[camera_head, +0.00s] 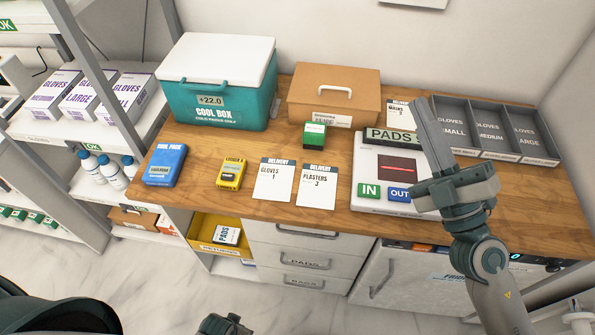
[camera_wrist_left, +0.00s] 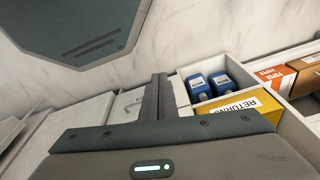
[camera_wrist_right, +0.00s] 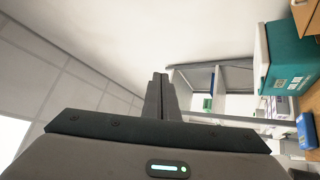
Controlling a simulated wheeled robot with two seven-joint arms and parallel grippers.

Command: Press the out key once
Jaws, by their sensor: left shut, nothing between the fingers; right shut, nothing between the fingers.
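The blue OUT key (camera_head: 400,194) sits on the front of a white counter device (camera_head: 369,165), to the right of the green IN key (camera_head: 369,191). The device has a dark display and a PADS sign (camera_head: 391,137) at its back. My right gripper (camera_head: 426,104) is shut and empty, raised over the right of the device, and its arm hides the device's right side. In the right wrist view its fingers (camera_wrist_right: 160,80) are together. My left gripper (camera_head: 222,325) is at the bottom edge, away from the table. In the left wrist view its fingers (camera_wrist_left: 158,80) are shut and empty.
A cool box (camera_head: 220,88), brown case (camera_head: 333,95), green box (camera_head: 314,135) and glove trays (camera_head: 495,128) stand along the back. A blue cool pack (camera_head: 165,165), yellow logger (camera_head: 231,174) and delivery cards (camera_head: 273,180) lie left of the device. A yellow bin (camera_head: 205,228) sits below.

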